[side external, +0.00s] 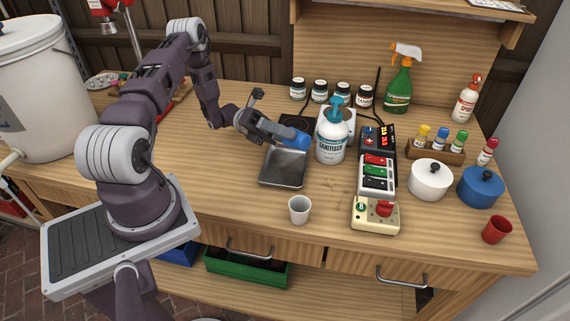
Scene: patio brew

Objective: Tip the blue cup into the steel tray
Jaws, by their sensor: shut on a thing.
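My gripper (282,134) is shut on the blue cup (296,138) and holds it above the far right part of the steel tray (284,181). The cup looks tilted onto its side, but its mouth is too small to make out. The steel tray is square and shallow and lies on the wooden bench. Its inside looks grey and bare where it shows. My gripper and the cup are above its far edge.
The sanitiser bottle (332,142) stands close to the right of the cup. A white cup (299,210) stands in front of the tray. Button boxes (377,175), a white pot (430,179), a blue pot (481,187) and a red cup (497,230) are to the right. The bench left of the tray is clear.

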